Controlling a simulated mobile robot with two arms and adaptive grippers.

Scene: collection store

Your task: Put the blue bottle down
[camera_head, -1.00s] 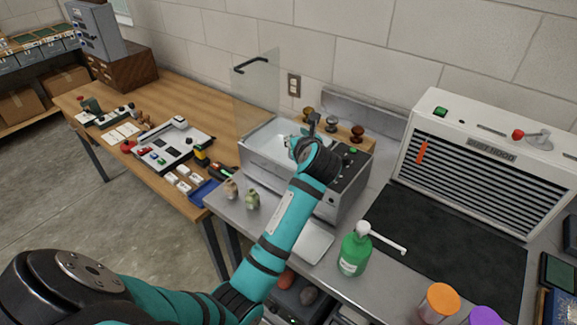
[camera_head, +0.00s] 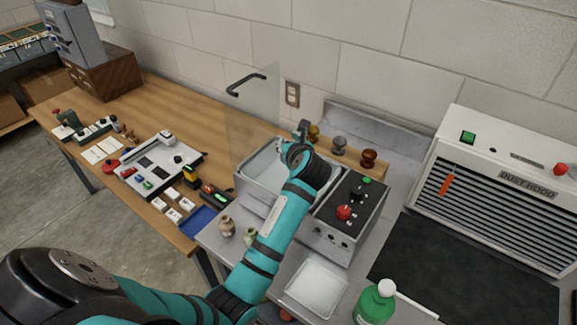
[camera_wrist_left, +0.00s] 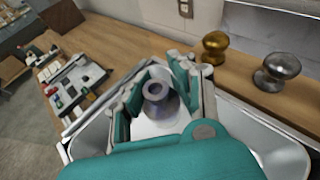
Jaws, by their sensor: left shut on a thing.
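My left gripper (camera_head: 296,148) reaches over the open steel basin (camera_head: 243,184) of the bench machine. In the left wrist view its teal fingers (camera_wrist_left: 158,92) are shut around a small grey-blue bottle (camera_wrist_left: 157,90) with a round, open-looking neck. The bottle is seen from above, within the basin's outline; I cannot tell whether its base touches the floor of the basin. The gripper and wrist hide the bottle in the head view. My right gripper is not in view.
A clear raised lid (camera_head: 252,110) stands behind the basin. Knobs (camera_head: 339,145) line a wooden rail behind it. Two small bottles, tan (camera_head: 227,227) and greenish (camera_head: 250,237), stand in front.

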